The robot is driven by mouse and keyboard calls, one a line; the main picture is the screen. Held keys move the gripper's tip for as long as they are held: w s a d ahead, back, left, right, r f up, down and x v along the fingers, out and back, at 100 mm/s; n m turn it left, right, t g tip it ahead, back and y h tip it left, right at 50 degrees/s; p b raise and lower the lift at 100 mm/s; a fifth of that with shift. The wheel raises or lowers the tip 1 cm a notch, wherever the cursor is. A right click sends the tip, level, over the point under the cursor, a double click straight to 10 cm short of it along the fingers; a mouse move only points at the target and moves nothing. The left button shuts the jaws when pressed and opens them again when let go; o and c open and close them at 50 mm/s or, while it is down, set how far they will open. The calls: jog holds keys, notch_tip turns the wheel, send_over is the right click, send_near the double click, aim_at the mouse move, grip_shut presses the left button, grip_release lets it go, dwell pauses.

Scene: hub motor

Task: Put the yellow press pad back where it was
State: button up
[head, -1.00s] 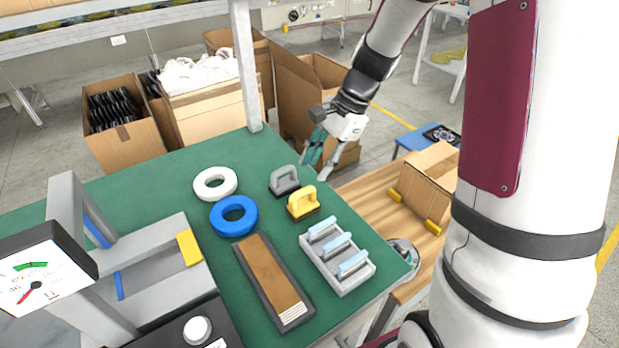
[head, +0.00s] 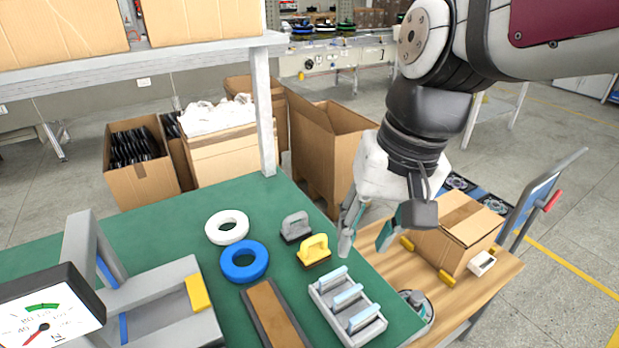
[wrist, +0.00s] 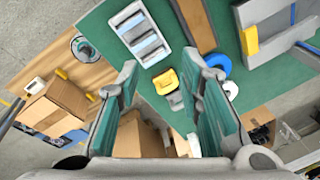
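The yellow press pad (head: 314,250), a yellow handle on a dark base, stands on the green table near its right edge. It also shows in the wrist view (wrist: 165,82), between my fingers in the picture. A grey pad of like shape (head: 296,227) stands just behind it. My gripper (head: 367,238) is open and empty, in the air right of the yellow pad and apart from it. In the wrist view, my gripper's two fingers (wrist: 161,62) are spread wide, with nothing between them.
A white ring (head: 227,227), a blue ring (head: 244,262), a brown board (head: 274,318) and a grey slotted tray (head: 369,331) lie near the pad. A grey fixture with a yellow block (head: 197,293) stands left. A wooden cart holds a cardboard box (head: 455,235).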

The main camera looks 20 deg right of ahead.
jog(key=s+n+t+h, duration=0.1)
jog(key=s+n, duration=0.3)
jog(key=s, duration=0.2)
jog(key=shift+s+d+f, duration=0.2)
jog(key=shift+s+d, duration=0.15)
jog(key=shift+d, duration=0.05)
notch_tip(320, 180, up, 7)
jog(key=t+p, duration=0.1)
jog(key=p, duration=0.4)
jog(key=shift+f, duration=0.15)
